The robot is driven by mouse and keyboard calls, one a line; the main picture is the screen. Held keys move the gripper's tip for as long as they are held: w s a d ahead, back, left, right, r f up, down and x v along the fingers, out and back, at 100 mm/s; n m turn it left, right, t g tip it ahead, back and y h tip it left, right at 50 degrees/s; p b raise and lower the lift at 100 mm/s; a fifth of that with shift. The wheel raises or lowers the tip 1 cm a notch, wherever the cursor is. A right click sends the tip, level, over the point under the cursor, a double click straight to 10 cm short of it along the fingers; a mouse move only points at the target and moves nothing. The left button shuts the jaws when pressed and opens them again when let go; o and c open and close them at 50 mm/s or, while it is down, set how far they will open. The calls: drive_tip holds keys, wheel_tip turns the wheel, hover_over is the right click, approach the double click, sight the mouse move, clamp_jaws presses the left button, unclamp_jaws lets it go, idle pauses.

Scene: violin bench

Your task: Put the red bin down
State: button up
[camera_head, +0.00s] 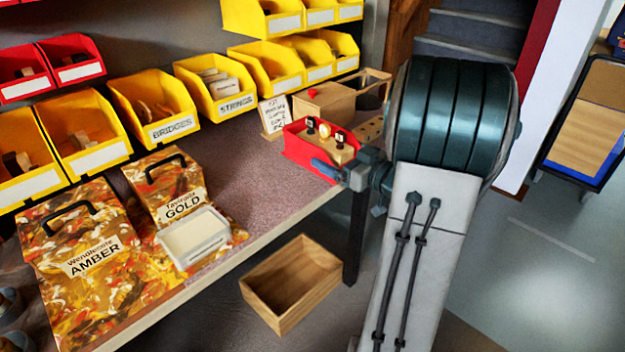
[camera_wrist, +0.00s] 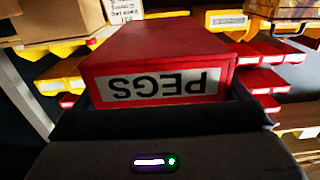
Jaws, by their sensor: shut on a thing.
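The red bin (camera_head: 303,152) is in my gripper at the right end of the bench. Wooden pieces with dark and white round tops (camera_head: 325,131) show in its open top. In the wrist view the red bin (camera_wrist: 160,62) fills the middle, and its white PEGS label (camera_wrist: 152,87) appears upside down. My gripper (camera_head: 338,172) is shut on the near right side of the bin. The bin is over or on the bench top (camera_head: 262,190); I cannot tell if its base touches. My arm hides part of the area to its right.
A handwritten card (camera_head: 273,115), a wooden box (camera_head: 322,103) and a holed wooden block (camera_head: 370,130) are close behind the bin. Yellow bins (camera_head: 150,110) line the back. Bare bench lies between. An empty wooden box (camera_head: 292,283) is below the front edge.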

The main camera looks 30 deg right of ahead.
drive_tip(key=b, duration=0.1)
hover_over(315, 188)
wheel_tip(315, 188, down, 4)
drive_tip(key=shift+r, duration=0.2)
drive_tip(key=shift+f+b, duration=0.6)
drive_tip(key=shift+f, duration=1.35)
drive_tip(key=shift+f, duration=0.2)
drive_tip(key=o, duration=0.7)
drive_tip(key=shift+r, duration=0.1)
drive_tip(key=shift+s+r, duration=0.1)
drive_tip(key=shift+r, duration=0.1)
drive_tip(key=p+v, duration=0.1)
drive_tip(key=v, duration=1)
drive_tip(key=shift+s+d+f, duration=0.1)
drive_tip(key=shift+s+d, duration=0.1)
drive_tip(key=shift+s, duration=0.2)
